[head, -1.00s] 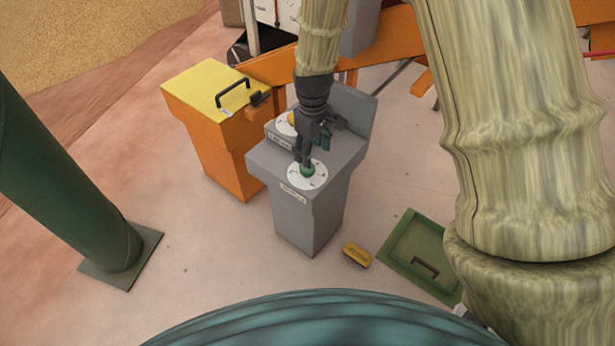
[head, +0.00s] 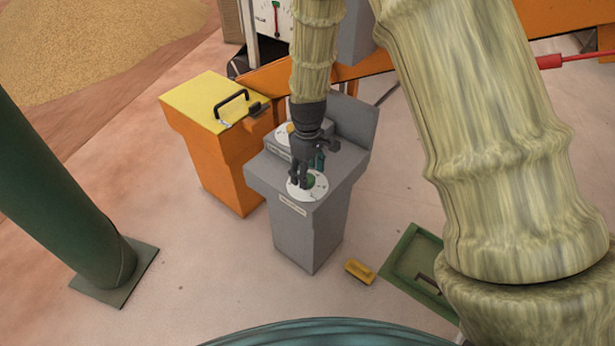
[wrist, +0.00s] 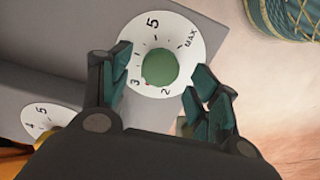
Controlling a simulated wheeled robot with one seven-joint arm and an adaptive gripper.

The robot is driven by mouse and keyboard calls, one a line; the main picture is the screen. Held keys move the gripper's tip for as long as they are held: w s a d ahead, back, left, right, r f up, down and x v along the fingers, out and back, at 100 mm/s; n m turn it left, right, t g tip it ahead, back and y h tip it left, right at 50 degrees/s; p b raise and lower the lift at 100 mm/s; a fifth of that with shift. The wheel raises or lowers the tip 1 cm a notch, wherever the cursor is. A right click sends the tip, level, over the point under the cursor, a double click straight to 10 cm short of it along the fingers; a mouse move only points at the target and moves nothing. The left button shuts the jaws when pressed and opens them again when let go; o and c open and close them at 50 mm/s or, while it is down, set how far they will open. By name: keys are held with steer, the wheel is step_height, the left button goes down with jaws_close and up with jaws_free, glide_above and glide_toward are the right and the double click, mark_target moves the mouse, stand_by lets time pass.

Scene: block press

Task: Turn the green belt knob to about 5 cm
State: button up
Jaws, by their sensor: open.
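The green knob (wrist: 160,69) sits in the middle of a white dial (wrist: 183,24) marked 2, 3, 5 and MAX in the wrist view. A small red mark shows at the knob's lower left edge, close to the 3. In the head view the green knob (head: 309,182) is partly hidden by my gripper. My gripper (head: 306,178) is open over the dial. In the wrist view my gripper (wrist: 160,76) has one finger on each side of the knob, with visible gaps between fingers and knob.
The dial is on a grey pedestal (head: 305,235). A second dial (wrist: 40,121) with a yellow knob is beside it. An orange box with a yellow lid (head: 215,98) stands left. A yellow block (head: 360,271) and green tray (head: 398,250) lie on the floor.

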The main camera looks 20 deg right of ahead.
steer(key=shift+f, duration=0.9)
steer(key=c, duration=1)
steer(key=shift+c, duration=0.2)
